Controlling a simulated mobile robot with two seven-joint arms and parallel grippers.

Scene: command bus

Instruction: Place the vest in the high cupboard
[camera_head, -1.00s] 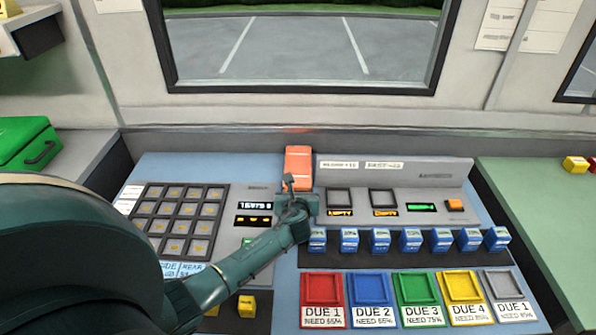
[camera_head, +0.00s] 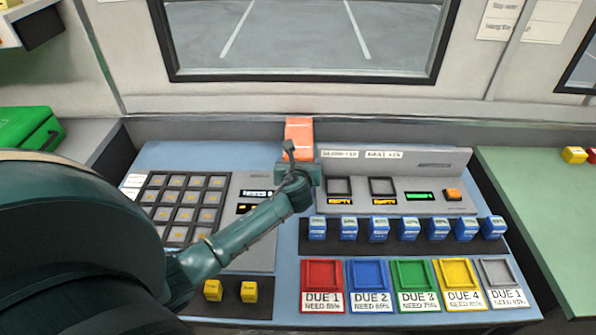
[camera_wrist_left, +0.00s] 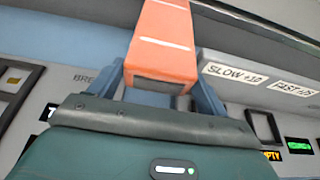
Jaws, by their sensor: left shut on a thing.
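The orange vest (camera_head: 299,133) is a folded, block-like bundle with pale stripes, at the back of the console just below the window. It fills the top middle of the left wrist view (camera_wrist_left: 163,45). My left gripper (camera_head: 298,160) is shut on the vest, with one finger on each side of it in the left wrist view. The vest's lower end is close to the gripper's palm. My right gripper is in neither view. A raised shelf or cabinet edge (camera_head: 30,28) shows at the upper left; I cannot tell whether it is the high cupboard.
The console has a keypad (camera_head: 182,208), a row of blue blocks (camera_head: 379,229) and coloured trays marked DUE (camera_head: 369,273). A green case (camera_head: 28,128) sits on the left counter. The green right-hand counter (camera_head: 540,200) is mostly clear. The window (camera_head: 300,45) is behind.

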